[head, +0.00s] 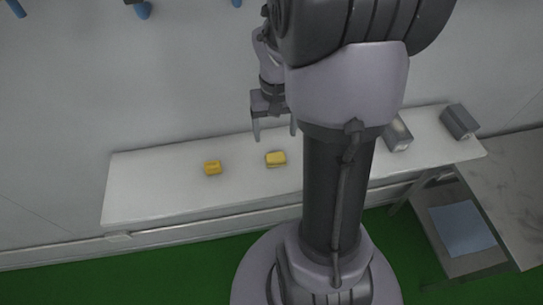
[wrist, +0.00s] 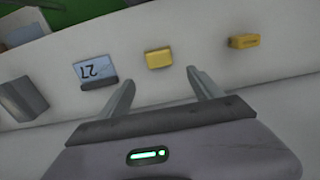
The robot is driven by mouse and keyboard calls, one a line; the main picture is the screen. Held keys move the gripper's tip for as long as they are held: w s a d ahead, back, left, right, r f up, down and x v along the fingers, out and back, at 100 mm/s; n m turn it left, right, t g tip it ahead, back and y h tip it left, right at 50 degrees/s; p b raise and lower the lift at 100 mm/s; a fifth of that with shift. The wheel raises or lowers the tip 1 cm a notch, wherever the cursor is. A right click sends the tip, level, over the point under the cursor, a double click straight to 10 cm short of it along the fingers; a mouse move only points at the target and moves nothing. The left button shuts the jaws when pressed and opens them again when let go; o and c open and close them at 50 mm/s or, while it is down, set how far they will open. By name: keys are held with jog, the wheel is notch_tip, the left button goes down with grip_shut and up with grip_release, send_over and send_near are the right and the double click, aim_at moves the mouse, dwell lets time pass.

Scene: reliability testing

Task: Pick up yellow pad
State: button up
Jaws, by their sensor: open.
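Two small yellow items lie apart on the white shelf (head: 150,190); I cannot tell for certain which is the pad. One, a plain-looking yellow block (head: 276,159), lies nearer the middle and also shows in the wrist view (wrist: 158,58). The other, a yellow block with dark marks (head: 212,168), lies to its left in the head view and shows at the right in the wrist view (wrist: 244,41). My gripper (head: 275,132) is open and empty above the shelf. In the wrist view its fingertips (wrist: 160,79) point toward the plain yellow block, not touching it.
A darker grey box (head: 460,122) is at the shelf's right end. A wall rises behind. The shelf's left end is clear.

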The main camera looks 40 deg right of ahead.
aim_at(275, 155)
notch_tip(275, 155, down, 10)
jog(key=b, duration=0.3)
jog(key=shift+s+r, duration=0.15)
jog(key=shift+r, duration=0.2)
jog(key=c, duration=1.4)
